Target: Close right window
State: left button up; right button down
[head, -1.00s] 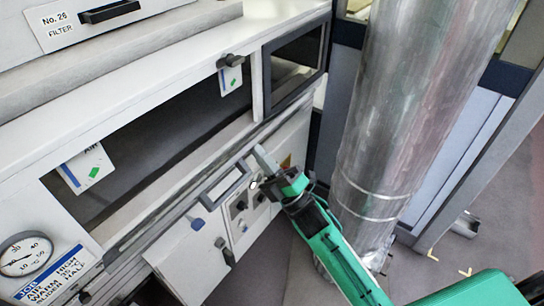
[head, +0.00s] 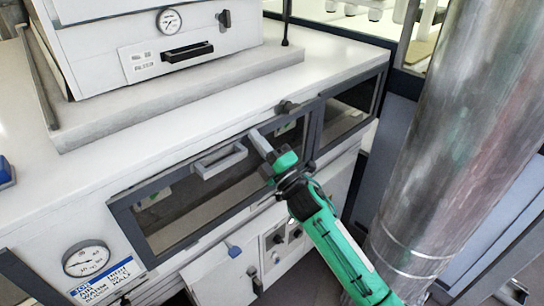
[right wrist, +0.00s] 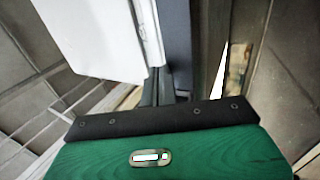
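The window (head: 185,212) is a dark-framed glass sash with a pale bar handle (head: 220,161) along its upper part. In the head view it stands raised across the opening in the white tunnel's front. White tags show dimly behind its glass. My right gripper (head: 261,143) is just right of the handle, at the sash's upper edge. Its fingers look shut together with nothing between them; whether they touch the frame I cannot tell. In the right wrist view the fingers (right wrist: 162,86) are close together beside a white panel and a grey bar. My left gripper is not in view.
A dark-framed pane (head: 349,108) is at the right end of the front. A shiny metal duct (head: 452,130) stands close to the right of my arm. A gauge (head: 87,259) is at lower left.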

jog(key=shift+w+a+r, duration=0.2)
jog(key=shift+w+a, duration=0.35)
jog(key=shift+w, duration=0.15)
jog(key=shift+r, duration=0.2)
jog(key=shift+r, duration=0.15)
jog(key=shift+d, duration=0.15)
